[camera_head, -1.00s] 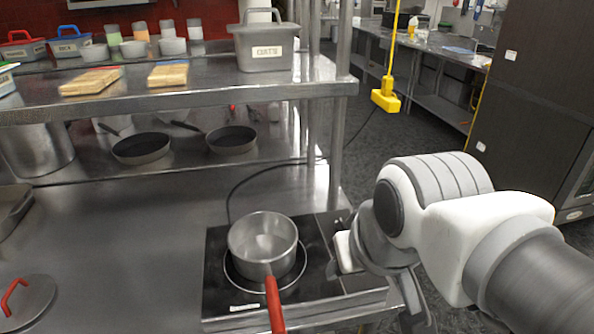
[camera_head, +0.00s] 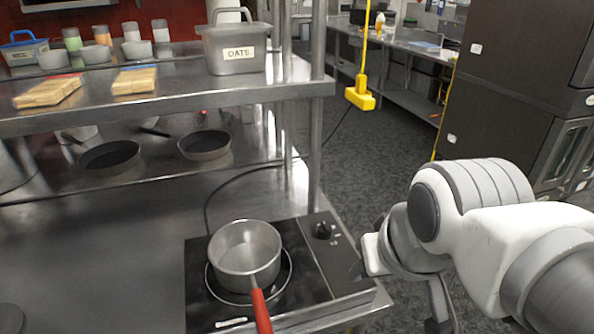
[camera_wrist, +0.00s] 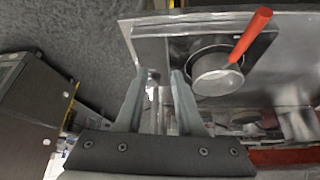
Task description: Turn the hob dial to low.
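The hob (camera_head: 206,291) is a black cooktop in a steel frame on the counter. Its dark dial (camera_head: 323,230) stands on the panel to the right of the plate, with small pale marks beside it; its exact setting is too small to read. A steel saucepan (camera_head: 246,248) with a red handle rests on the plate, and it also shows in the wrist view (camera_wrist: 218,80). My gripper (camera_wrist: 160,72) is open and empty in the wrist view, its two fingers apart beside the hob. In the head view my wrist is right of the hob, apart from the dial.
A steel shelf (camera_head: 200,95) with a tub labelled oats (camera_head: 238,48) spans above the counter's back. Frying pans (camera_head: 205,145) sit below it. A shelf post (camera_head: 317,110) rises behind the dial. A yellow hanging box (camera_head: 360,97) is behind right. Floor right of the counter looks clear.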

